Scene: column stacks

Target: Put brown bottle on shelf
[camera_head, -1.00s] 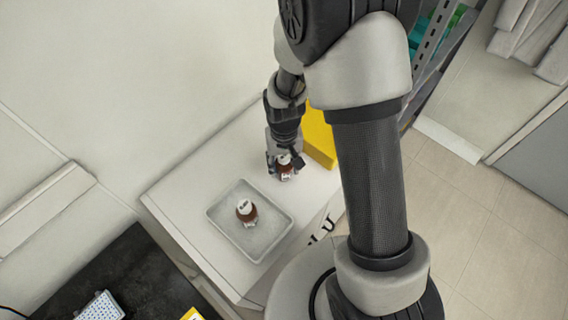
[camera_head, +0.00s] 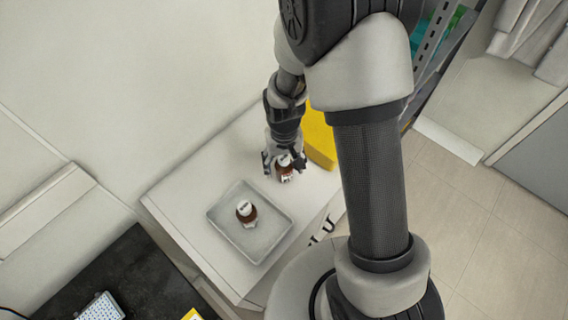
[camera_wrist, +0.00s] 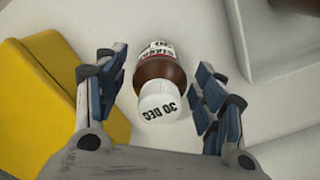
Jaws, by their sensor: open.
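A brown bottle (camera_wrist: 158,68) with a white cap marked "30 DEC" (camera_wrist: 163,100) and a white label stands between the open fingers of my gripper (camera_wrist: 158,90) in the wrist view. There is a gap on both sides of it. In the head view my gripper (camera_head: 285,162) is over this bottle (camera_head: 285,174) on the white table top. A second brown bottle (camera_head: 246,218) with a white cap stands in a shallow grey tray (camera_head: 272,238). A shelf rack (camera_head: 432,62) with green items is partly hidden behind my arm at the upper right.
A yellow box (camera_head: 320,138) stands close beside my gripper; it also shows at the left of the wrist view (camera_wrist: 40,90). A black surface (camera_head: 135,272) lies at lower left. The white table top (camera_head: 185,185) is bare left of the tray.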

